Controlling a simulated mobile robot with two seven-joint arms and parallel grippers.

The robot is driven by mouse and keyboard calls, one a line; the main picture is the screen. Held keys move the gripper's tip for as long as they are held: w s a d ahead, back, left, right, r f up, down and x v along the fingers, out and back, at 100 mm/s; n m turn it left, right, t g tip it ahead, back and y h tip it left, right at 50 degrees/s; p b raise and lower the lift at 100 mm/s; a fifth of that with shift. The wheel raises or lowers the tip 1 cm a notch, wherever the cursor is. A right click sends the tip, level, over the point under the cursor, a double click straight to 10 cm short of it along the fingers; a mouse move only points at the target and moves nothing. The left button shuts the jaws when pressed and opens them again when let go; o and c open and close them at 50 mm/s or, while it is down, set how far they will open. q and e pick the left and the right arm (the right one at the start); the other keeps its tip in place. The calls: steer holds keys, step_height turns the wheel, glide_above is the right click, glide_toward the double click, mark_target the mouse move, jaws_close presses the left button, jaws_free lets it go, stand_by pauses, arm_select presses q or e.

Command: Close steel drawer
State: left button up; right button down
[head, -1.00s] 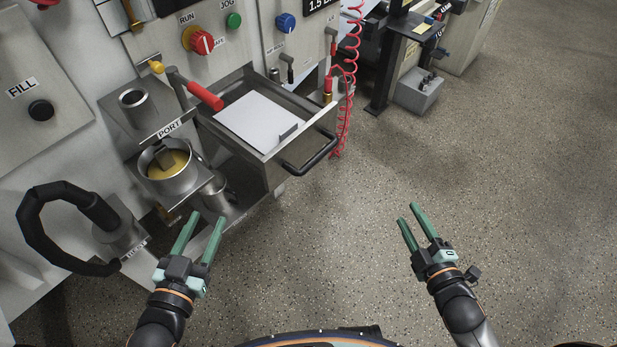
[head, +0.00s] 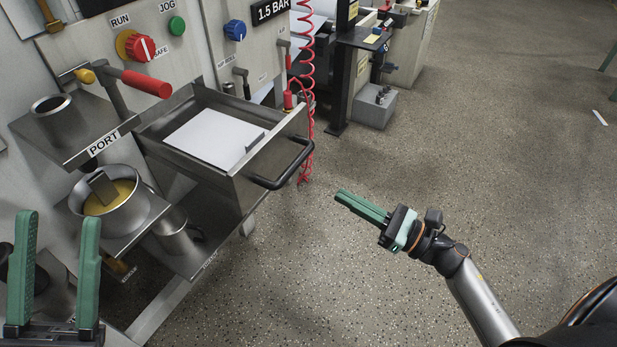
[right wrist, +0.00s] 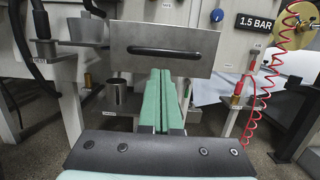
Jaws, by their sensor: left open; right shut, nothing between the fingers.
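The steel drawer (head: 239,188) stands pulled out from the machine, with a white sheet (head: 214,138) lying inside it. Its black bar handle (head: 284,169) is on the front face. The drawer front also shows in the right wrist view (right wrist: 190,40), facing me above the fingertips. My right gripper (head: 362,207) is shut and empty, to the right of the handle and apart from it, its fingers pointing toward the drawer. My left gripper (head: 56,258) is open and empty at the lower left, in front of the machine and apart from the drawer.
A pot of yellow liquid (head: 108,196) sits on a shelf left of the drawer, under the PORT plate. A red-handled lever (head: 146,83) sticks out near the drawer's left side. A coiled red hose (head: 309,90) hangs to its right.

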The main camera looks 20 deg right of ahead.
steer(key=x, duration=0.9)
steer(key=shift+f, duration=0.1)
